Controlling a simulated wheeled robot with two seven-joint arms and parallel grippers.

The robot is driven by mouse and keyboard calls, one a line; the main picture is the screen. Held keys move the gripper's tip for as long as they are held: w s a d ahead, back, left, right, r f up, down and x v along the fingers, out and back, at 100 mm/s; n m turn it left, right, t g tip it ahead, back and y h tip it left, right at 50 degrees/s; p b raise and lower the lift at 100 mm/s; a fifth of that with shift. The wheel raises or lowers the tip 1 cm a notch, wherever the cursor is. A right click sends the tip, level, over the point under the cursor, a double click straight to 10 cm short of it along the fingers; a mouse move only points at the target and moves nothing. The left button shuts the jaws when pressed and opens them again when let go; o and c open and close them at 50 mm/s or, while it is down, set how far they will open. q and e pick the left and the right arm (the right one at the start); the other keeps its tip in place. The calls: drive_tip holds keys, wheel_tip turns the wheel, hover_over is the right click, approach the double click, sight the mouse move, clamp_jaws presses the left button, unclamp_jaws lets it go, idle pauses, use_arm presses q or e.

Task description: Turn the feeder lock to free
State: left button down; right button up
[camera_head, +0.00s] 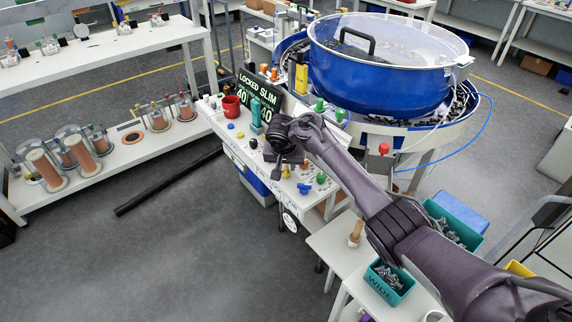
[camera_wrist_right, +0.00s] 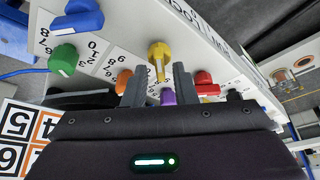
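The control panel (camera_head: 238,147) carries several coloured knobs. A yellow knob (camera_wrist_right: 159,54) with a pointer handle shows between my right fingertips in the wrist view, near upside-down lettering that seems to include "LOCK". The yellow knob's pointer lies lengthwise between the fingers. My right gripper (camera_wrist_right: 160,78) is open, with a visible gap on both sides of the knob. In the head view my right gripper (camera_head: 281,158) hangs over the panel and hides part of it. The display (camera_head: 259,97) reads "LOCKED SLIM" with 40 and 40. My left gripper is not in view.
In the wrist view, orange (camera_wrist_right: 123,80), red (camera_wrist_right: 205,84) and purple (camera_wrist_right: 167,97) knobs sit close around the fingers; green (camera_wrist_right: 62,59) and blue (camera_wrist_right: 78,17) knobs are further left.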

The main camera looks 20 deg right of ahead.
drive_tip(key=c, duration=0.5)
clamp_jaws()
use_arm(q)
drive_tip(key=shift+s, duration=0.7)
